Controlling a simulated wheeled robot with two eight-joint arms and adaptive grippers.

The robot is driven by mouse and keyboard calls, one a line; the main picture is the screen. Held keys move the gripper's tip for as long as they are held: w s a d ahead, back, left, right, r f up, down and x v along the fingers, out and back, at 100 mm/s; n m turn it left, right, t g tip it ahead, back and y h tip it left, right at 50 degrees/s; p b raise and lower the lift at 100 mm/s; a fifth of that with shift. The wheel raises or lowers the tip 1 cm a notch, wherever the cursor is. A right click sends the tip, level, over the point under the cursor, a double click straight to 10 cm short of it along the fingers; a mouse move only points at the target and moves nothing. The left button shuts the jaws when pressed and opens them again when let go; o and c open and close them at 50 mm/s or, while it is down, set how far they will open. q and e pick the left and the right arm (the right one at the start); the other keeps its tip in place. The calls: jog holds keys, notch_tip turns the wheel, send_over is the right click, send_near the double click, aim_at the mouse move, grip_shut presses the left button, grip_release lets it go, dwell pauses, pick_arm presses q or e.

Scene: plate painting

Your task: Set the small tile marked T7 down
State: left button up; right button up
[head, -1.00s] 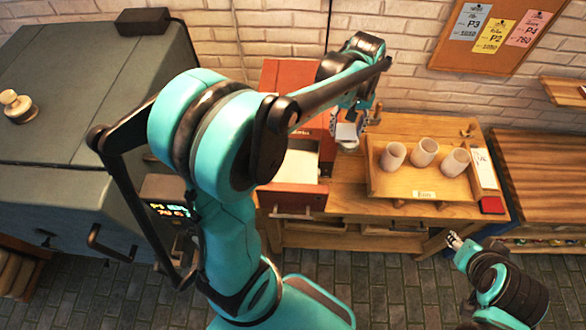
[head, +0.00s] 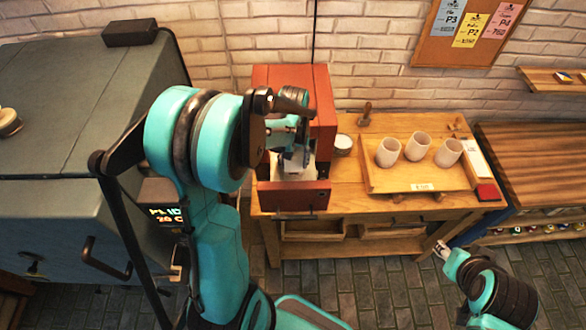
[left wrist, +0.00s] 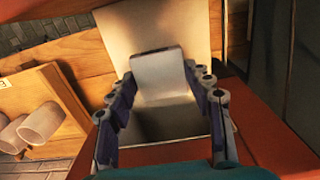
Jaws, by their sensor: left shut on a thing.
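My left gripper (head: 292,160) is over the open drawer of the red cabinet (head: 322,95). It is shut on a small pale tile (left wrist: 158,68), held between the two fingers in the left wrist view. No T7 mark can be read on it. A pale surface (left wrist: 150,28) lies beyond the tile there; I cannot tell whether the tile touches it. The red drawer front (head: 294,197) shows below the gripper in the head view. My right gripper (head: 441,249) is low at the right, in front of the bench; its jaws are too small to judge.
A wooden tray (head: 376,184) with three pale cups stands on the wooden bench (head: 350,195). A round white-topped jar (head: 343,141) stands between cabinet and tray. A red block (head: 487,192) lies at the bench's right end. A large grey kiln-like box (head: 70,100) fills the left.

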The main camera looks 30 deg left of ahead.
aim_at(293, 164)
pick_arm(q)
notch_tip(293, 164, down, 4)
jog(key=shift+r, duration=0.25)
jog(key=shift+a+f, duration=0.1)
jog(key=shift+f, duration=0.25)
jog(key=shift+b, duration=0.35)
jog(key=o, duration=1.2)
jog(key=shift+f, duration=0.1)
